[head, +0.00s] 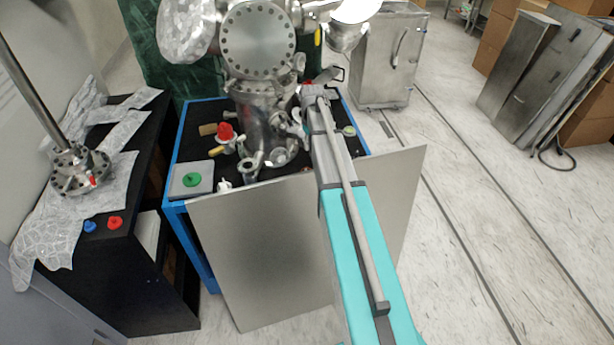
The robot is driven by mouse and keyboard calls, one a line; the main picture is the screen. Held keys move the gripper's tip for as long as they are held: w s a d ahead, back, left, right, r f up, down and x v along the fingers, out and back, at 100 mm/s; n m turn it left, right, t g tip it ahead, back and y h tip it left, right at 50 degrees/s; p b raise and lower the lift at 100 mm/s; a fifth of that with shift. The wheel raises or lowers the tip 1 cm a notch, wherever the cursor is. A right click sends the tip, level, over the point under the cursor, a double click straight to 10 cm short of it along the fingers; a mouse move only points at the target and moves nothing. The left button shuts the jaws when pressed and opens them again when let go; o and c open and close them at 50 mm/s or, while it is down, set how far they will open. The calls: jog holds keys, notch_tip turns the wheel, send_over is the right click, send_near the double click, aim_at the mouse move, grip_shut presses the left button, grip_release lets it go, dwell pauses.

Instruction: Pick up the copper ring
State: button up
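I cannot make out a copper ring for certain in the head view. A small flat tan piece (208,129) lies at the left back of the black table top, too small to identify. My turquoise and grey arm reaches from the bottom right over the table. Its far end is beside the steel vacuum chamber (258,45). What appears to be my gripper (328,76) is there, small and partly hidden by the arm. Its fingers and anything between them cannot be made out. The arm also hides part of the table top.
The blue-framed table (178,216) holds steel flanges, a red-capped fitting (225,132) and a grey square with a green knob (192,179). A large grey panel (265,250) stands in front. A black bench (110,262) is at left. Open floor lies at right.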

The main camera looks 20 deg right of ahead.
jog(key=shift+f+b, duration=2.35)
jog(key=shift+f, duration=0.25)
jog(key=shift+f, duration=0.1)
jog(key=shift+s+a+f+b, duration=0.1)
jog(key=shift+f+b, duration=1.15)
jog(key=shift+b, duration=0.05)
jog(key=shift+s+f+b, duration=0.1)
jog(key=shift+f+b, duration=1.15)
jog(key=shift+b, duration=0.05)
jog(key=shift+f, duration=0.1)
jog(key=shift+c, duration=0.3)
grip_shut()
